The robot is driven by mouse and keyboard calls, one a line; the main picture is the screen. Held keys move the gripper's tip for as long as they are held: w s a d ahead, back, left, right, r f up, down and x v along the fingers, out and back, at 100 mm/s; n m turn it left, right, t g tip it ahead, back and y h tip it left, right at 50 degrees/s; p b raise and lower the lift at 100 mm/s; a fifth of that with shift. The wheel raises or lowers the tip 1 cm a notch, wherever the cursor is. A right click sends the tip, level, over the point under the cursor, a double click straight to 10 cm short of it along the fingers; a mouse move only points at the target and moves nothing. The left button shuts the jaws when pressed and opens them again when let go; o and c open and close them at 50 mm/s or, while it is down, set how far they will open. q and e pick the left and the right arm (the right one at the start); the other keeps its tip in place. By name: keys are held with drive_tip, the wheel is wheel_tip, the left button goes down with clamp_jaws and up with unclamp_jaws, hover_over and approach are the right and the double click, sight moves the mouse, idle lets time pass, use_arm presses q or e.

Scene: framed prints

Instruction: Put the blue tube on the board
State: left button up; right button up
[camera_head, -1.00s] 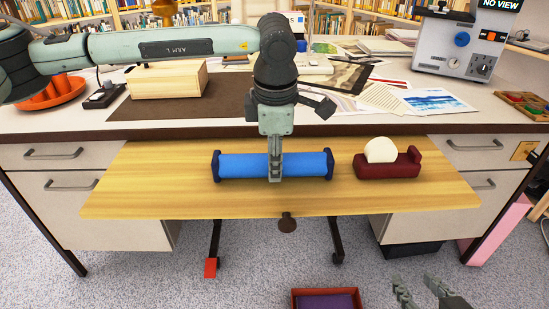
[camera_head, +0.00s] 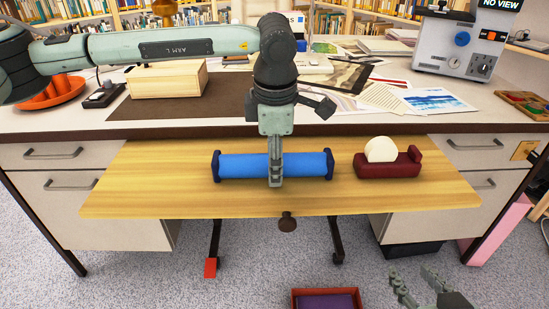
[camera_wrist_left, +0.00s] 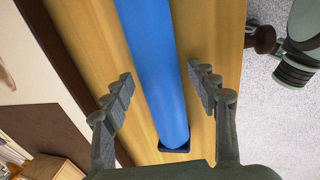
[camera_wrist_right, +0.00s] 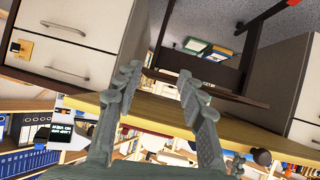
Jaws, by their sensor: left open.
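The blue tube (camera_head: 235,167), with dark blue end caps, lies lengthwise across the pale wooden pull-out board (camera_head: 140,180) at the desk front. My left gripper (camera_head: 275,178) points down at the tube's middle. In the left wrist view its two fingers (camera_wrist_left: 160,88) stand apart on either side of the tube (camera_wrist_left: 152,55), with a gap to the blue surface, so it is open. The board (camera_wrist_left: 215,30) shows beneath. My right gripper (camera_head: 411,273) is low at the right, away from the tube. In the right wrist view its fingers (camera_wrist_right: 158,78) are apart and empty.
A dark red tape dispenser (camera_head: 402,165) stands on the board right of the tube. A wooden box (camera_head: 168,80), an orange bowl (camera_head: 65,92) and papers are on the desk behind. A red tray (camera_head: 310,300) is below. The board's left part is clear.

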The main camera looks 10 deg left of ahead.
use_arm(q)
drive_tip(key=shift+r, duration=0.45)
wheel_tip(320, 180, up, 11)
drive_tip(key=s, duration=0.2)
drive_tip(key=shift+d+p, duration=0.3)
drive_tip(key=shift+d, duration=0.1)
use_arm(e)
drive_tip(key=shift+g+h, duration=0.7)
drive_tip(key=shift+g, duration=0.2)
drive_tip(key=s+d+f, duration=0.1)
drive_tip(key=d+f, duration=0.1)
drive_tip(key=shift+s+d+f, duration=0.3)
drive_tip(key=shift+s+f, duration=0.05)
drive_tip(key=shift+s, duration=0.05)
use_arm(q)
drive_tip(key=shift+s, duration=0.1)
drive_tip(key=shift+c, duration=0.6)
use_arm(e)
drive_tip(key=shift+s, duration=0.1)
